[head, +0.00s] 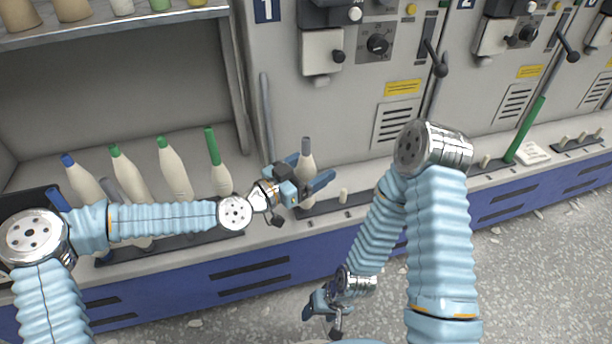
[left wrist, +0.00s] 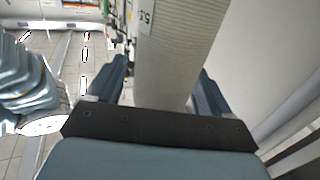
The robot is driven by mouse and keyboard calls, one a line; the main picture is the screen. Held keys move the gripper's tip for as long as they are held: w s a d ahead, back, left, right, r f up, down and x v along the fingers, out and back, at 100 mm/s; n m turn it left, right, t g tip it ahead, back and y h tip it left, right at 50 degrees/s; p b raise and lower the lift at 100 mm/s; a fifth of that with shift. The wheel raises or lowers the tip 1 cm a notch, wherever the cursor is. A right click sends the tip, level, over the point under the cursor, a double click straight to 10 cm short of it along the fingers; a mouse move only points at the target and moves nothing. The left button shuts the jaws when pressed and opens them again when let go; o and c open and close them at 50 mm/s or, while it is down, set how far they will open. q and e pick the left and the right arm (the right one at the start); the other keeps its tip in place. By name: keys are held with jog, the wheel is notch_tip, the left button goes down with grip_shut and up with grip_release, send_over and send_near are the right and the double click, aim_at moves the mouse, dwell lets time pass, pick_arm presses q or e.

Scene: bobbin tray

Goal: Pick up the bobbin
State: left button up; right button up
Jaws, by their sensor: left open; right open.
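A cream bobbin with a grey tip (head: 306,165) stands upright on the ledge at the front of the machine, right of the shelf bay. My left gripper (head: 313,168) is open, with its fingers on either side of this bobbin. In the left wrist view a pale, textured body with a small label, seemingly the bobbin (left wrist: 180,60), fills the space between the two dark blue fingers. I cannot tell whether either finger touches it. My right gripper (head: 320,304) is open and empty, low over the floor, away from the bobbin.
Several bobbins with green tips (head: 174,172) and blue tips (head: 82,180) stand in the bay at the left, behind my left arm. A short pale peg (head: 343,196) stands right of the bobbin. A grey machine front (head: 290,100) rises close behind.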

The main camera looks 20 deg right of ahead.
pick_arm(q)
jog(key=c, duration=1.1)
jog(key=shift+r, duration=0.1)
